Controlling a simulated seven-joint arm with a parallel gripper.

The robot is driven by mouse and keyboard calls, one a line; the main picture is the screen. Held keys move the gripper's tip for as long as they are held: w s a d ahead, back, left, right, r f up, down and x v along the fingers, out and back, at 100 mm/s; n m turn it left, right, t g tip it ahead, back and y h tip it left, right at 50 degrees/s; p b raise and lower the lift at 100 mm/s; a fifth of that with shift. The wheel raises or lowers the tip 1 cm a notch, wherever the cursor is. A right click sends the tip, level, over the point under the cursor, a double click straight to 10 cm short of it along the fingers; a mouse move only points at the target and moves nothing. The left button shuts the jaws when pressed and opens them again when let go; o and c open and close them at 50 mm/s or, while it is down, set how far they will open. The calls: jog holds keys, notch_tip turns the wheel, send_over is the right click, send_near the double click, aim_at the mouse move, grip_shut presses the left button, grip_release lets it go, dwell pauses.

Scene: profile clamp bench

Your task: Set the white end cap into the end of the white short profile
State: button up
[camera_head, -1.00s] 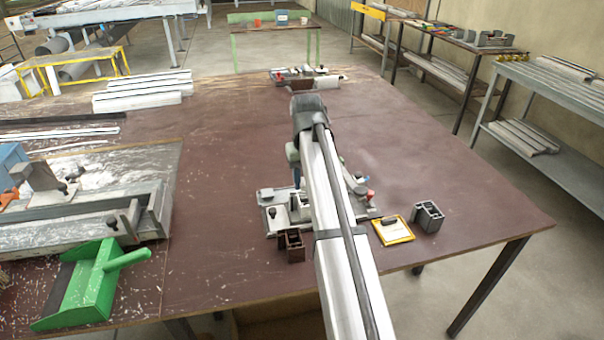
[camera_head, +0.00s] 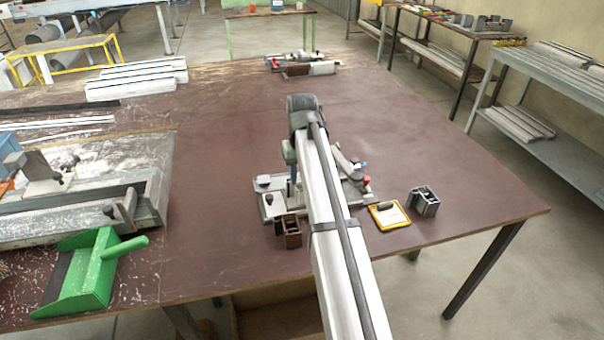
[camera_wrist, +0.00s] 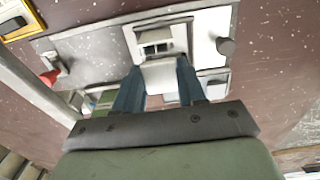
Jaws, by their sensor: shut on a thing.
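In the wrist view my gripper (camera_wrist: 159,66) has its two blue fingers shut on a white piece, the end cap (camera_wrist: 161,78). Just beyond the fingertips is the white short profile (camera_wrist: 155,37), its end with dark openings facing the camera. It sits in the metal clamp fixture (camera_wrist: 90,47). The cap is right at the profile's near edge; I cannot tell whether they touch. In the head view my arm covers most of the gripper, the cap and the profile; a blue finger (camera_head: 294,172) shows above the clamp fixture (camera_head: 271,208).
A brown profile piece (camera_head: 289,232) stands in front of the fixture. A green dustpan (camera_head: 92,275) lies at left. The table behind the fixture is mostly clear.

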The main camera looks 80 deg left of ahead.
jog(key=shift+f, duration=0.5)
dwell(1.2)
dwell(0.3)
jog(key=o, duration=1.6)
jog(key=shift+c, duration=0.2)
jog(key=shift+r, duration=0.15)
jog(key=shift+r, duration=2.9)
